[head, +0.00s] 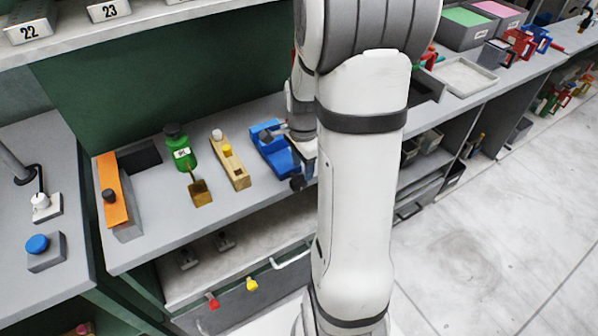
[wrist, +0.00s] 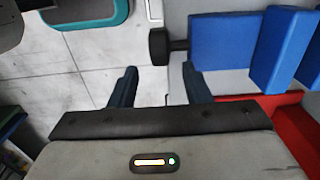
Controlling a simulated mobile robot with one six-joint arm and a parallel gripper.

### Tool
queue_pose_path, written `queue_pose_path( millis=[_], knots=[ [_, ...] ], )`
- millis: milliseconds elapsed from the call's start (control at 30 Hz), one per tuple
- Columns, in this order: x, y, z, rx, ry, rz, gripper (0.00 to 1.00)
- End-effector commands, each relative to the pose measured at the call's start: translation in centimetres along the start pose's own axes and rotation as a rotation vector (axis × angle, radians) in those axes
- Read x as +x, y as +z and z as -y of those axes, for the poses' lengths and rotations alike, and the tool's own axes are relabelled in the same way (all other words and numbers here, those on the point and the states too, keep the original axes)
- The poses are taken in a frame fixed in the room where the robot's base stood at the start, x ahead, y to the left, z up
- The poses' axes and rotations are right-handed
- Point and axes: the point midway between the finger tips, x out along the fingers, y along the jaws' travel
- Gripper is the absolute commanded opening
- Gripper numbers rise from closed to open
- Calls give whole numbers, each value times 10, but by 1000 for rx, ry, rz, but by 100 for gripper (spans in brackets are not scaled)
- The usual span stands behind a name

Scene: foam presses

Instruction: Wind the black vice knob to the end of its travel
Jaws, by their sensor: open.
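The blue vice (head: 272,152) sits on the grey bench beside my arm in the head view. In the wrist view its blue body and jaws (wrist: 225,42) lie at the upper right. The black vice knob (wrist: 158,46) sticks out to the left of the body on a short dark shaft. My gripper (wrist: 159,69) is open and empty, its two dark fingers apart. In the picture the knob lies just beyond the fingertips, in line with the gap; I cannot tell the depth between them. In the head view my arm hides much of the gripper.
To the left of the vice stand a wooden block with a yellow part (head: 233,168), a green bottle (head: 180,148), a brass-coloured piece (head: 199,192) and an orange-topped block (head: 112,190). A red surface (wrist: 245,108) shows below the vice in the wrist view. Pale floor lies in front.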

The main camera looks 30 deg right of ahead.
Motion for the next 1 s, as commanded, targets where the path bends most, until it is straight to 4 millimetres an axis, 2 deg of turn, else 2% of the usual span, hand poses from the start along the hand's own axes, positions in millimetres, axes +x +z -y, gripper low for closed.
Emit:
queue_pose_path(
  millis=[100,233,600,1000],
  knots=[
    [20,1,-1,-2,3,1,44],
    [34,1,0,-2,3,1,44],
    [41,1,0,-4,-1,0,44],
    [41,1,0,-5,-1,0,12]
  ],
)
